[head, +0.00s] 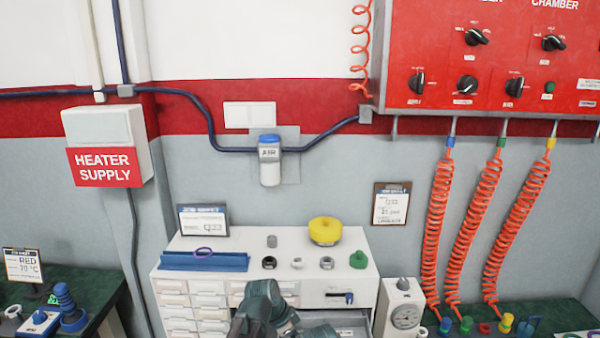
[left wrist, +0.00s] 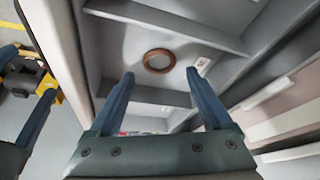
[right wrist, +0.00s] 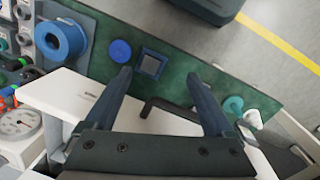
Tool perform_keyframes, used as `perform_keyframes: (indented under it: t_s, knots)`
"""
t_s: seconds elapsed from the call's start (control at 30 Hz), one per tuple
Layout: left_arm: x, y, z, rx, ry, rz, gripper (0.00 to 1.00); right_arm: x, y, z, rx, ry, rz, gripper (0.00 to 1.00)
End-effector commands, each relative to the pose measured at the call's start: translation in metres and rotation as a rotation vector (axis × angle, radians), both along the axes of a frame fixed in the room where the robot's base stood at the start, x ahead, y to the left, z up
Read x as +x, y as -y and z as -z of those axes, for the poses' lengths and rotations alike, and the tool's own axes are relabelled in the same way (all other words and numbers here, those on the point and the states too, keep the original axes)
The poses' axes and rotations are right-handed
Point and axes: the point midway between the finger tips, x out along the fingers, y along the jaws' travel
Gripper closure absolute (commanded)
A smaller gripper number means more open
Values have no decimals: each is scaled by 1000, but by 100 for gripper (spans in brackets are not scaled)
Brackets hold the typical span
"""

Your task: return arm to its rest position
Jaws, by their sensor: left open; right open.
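In the left wrist view my left gripper (left wrist: 160,73) is open and empty, its fingers pointing into a grey compartmented drawer (left wrist: 215,35). A brown ring (left wrist: 159,60) lies in the drawer beyond the fingertips; I cannot tell the gap between them. In the head view a teal arm link of mine (head: 262,308) is at the bottom centre, before the white cabinet (head: 180,288) and its open drawer (head: 350,320). My right gripper (right wrist: 160,71) is open and empty in the right wrist view, with a green bench (right wrist: 105,22) beyond its fingers. The right gripper is not visible in the head view.
A gauge box (head: 402,312) stands to the right, near orange coiled hoses (head: 438,220).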

Motion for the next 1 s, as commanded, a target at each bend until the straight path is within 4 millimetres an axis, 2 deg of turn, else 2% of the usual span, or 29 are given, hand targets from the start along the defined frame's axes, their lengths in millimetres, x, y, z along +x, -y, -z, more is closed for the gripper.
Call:
perform_keyframes:
  t_s: [0.03, 0.7, 0.9, 1.0]
  knots:
    - [-1, -2, -11, 0, 0, -1, 17, 0, 0, -11, 0, 0, 0, 12]
    - [-14, -33, -93, 0, 0, 0, 17, 0, 0, -92, 0, 0, -1, 12]
    - [-17, -40, -110, 0, 0, -1, 17, 0, 0, -110, 0, 0, -2, 12]
    - [-15, -36, -89, 0, -1, 1, 17, 0, 0, -89, 0, 0, -1, 12]
